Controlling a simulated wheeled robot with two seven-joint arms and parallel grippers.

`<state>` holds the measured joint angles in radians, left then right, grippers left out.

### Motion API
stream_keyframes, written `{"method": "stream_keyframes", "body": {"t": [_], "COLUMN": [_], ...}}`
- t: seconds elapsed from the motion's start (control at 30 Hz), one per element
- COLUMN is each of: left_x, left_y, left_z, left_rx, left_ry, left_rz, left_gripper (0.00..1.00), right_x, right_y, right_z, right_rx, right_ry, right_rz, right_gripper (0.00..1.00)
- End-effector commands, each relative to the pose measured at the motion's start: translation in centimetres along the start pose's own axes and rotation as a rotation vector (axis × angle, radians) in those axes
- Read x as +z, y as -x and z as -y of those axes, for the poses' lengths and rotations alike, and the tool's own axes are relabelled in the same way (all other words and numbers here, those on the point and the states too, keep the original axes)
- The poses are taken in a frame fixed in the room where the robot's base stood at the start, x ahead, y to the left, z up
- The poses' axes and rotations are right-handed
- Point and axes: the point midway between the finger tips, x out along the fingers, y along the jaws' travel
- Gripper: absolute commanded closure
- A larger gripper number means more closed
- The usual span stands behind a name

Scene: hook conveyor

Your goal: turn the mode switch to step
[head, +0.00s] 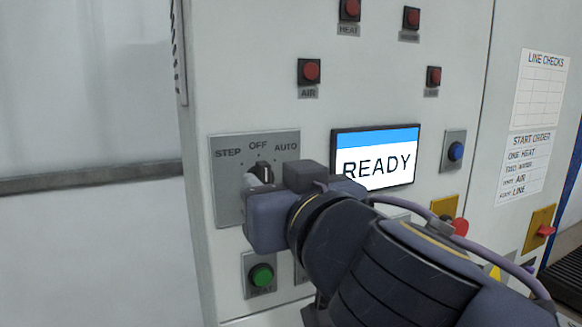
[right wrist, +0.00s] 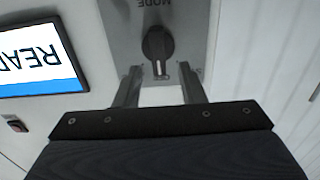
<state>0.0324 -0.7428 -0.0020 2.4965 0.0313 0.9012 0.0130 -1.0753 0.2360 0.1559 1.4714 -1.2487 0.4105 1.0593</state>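The mode switch is a dark knob (head: 262,172) on a grey plate (head: 226,190) lettered STEP, OFF and AUTO. Its pointer is up toward OFF. In the right wrist view the knob (right wrist: 158,44) appears upside down, with a white mark at its lower end. My right gripper (right wrist: 160,72) is open, with one finger on each side of the knob's marked end. I cannot tell whether the fingers touch it. In the head view my right wrist and gripper body cover the lower right of the plate. My left gripper is not in view.
A screen (head: 378,158) reading READY is right of the plate. A green button (head: 262,275) sits below it, a blue button (head: 455,151) at the right. Several red buttons, including AIR (head: 310,71), are above. Two paper sheets hang on the right panel.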

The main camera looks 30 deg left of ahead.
Motion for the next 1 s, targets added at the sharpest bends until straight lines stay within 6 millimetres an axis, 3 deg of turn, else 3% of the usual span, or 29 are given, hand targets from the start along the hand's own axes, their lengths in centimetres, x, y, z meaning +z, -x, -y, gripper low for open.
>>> {"method": "stream_keyframes", "body": {"t": [0.2, 0.47, 0.77, 1.0], "left_x": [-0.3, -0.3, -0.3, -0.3], "left_y": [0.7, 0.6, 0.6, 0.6], "left_z": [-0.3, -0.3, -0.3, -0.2], "left_rx": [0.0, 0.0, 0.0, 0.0], "left_ry": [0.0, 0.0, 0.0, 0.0], "left_rz": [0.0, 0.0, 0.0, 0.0], "left_gripper": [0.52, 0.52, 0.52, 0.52], "right_x": [-0.1, 0.0, 0.0, 0.1], "right_y": [-2.0, -2.1, -2.1, -2.1], "right_z": [0.0, -0.1, -0.1, -0.1], "right_rx": [0.001, 0.001, 0.001, 0.001], "right_ry": [0.0, -0.001, 0.0, 0.009], "right_rz": [0.0, 0.0, 0.0, 0.0], "right_gripper": [0.64, 0.64, 1.0, 1.0]}}
